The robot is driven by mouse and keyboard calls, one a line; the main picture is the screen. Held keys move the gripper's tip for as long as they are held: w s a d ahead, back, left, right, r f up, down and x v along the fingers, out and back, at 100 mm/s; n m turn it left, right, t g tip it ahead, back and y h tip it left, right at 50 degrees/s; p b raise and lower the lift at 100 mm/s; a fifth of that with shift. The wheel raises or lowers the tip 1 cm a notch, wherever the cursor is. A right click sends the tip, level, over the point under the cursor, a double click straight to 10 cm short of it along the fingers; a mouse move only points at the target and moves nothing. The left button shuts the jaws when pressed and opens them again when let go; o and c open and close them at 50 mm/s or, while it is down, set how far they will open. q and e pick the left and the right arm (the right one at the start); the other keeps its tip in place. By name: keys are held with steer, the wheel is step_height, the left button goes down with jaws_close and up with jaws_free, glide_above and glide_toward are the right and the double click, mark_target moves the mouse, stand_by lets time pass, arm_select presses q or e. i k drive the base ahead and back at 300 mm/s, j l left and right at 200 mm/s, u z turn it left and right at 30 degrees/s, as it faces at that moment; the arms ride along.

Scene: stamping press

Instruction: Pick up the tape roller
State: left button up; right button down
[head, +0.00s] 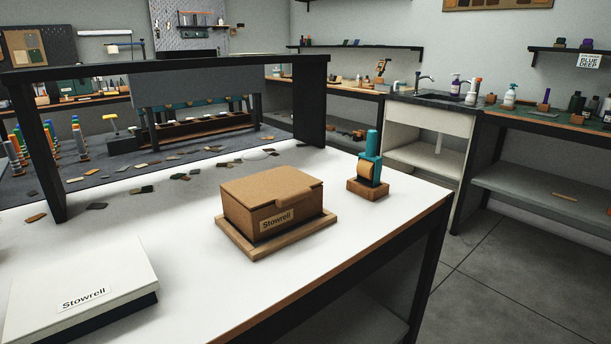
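The tape roller (369,169) has a teal upright handle and a tan roll at its lower left. It stands upright on a small brown wooden block (368,190) near the right end of the white table (380,230). Neither of my grippers shows in the head view.
A brown cardboard box (265,196) labelled Stowrell sits on a wooden board (240,248) left of the roller. A white box (85,285) lies at the front left. A black shelf frame (310,105) stands behind. The table's front right is clear.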

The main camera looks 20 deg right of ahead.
mark_target(369, 168)
steer(key=u, duration=0.35)
steer(key=l+u, duration=0.35)
steer(key=k+l+u, duration=0.1)
steer(key=l+u, duration=0.55)
steer(key=k+j, duration=0.05)
